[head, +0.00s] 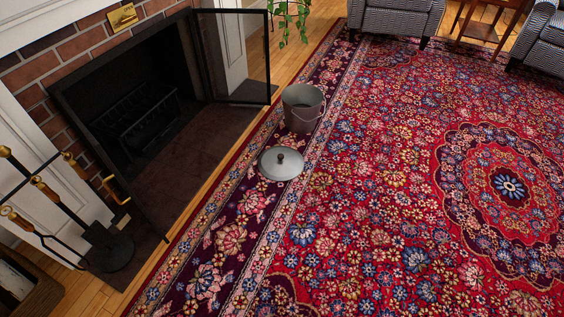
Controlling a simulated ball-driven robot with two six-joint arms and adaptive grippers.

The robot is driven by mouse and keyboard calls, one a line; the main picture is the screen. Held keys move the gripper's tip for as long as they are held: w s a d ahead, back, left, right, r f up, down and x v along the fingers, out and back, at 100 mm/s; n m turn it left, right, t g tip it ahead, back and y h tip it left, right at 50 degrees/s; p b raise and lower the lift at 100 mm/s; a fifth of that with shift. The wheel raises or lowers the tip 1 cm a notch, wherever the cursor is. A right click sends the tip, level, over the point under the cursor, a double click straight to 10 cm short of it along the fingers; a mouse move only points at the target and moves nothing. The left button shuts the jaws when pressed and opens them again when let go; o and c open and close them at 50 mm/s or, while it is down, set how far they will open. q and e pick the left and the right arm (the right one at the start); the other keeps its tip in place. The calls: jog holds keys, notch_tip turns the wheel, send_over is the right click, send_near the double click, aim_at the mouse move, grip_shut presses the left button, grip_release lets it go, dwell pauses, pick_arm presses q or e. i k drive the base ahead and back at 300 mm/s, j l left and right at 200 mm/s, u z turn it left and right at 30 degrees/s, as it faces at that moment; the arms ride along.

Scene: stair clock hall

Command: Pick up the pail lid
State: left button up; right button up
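The pail lid (281,166) is a round, light grey metal disc with a small dark knob on top. It lies flat, knob up, on the rug's dark border. The grey metal pail (302,112) stands upright just behind it, open at the top, with its wire handle hanging at the right side. The lid is close to the pail's base; a small gap seems to separate them. Neither of my grippers shows in the head view.
A brick fireplace with a dark hearth (185,150) and an open glass screen door (240,60) is at the left. Fire tools on a stand (108,245) are at the lower left. Patterned armchairs (397,18) stand at the back. The red rug (370,220) is clear in front and right.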

aim_at(280, 163)
jog(key=i+l, duration=0.1)
jog(key=i, duration=0.95)
jog(key=i+l, duration=0.15)
jog(key=i, duration=0.9)
jog(key=j+u, duration=0.05)
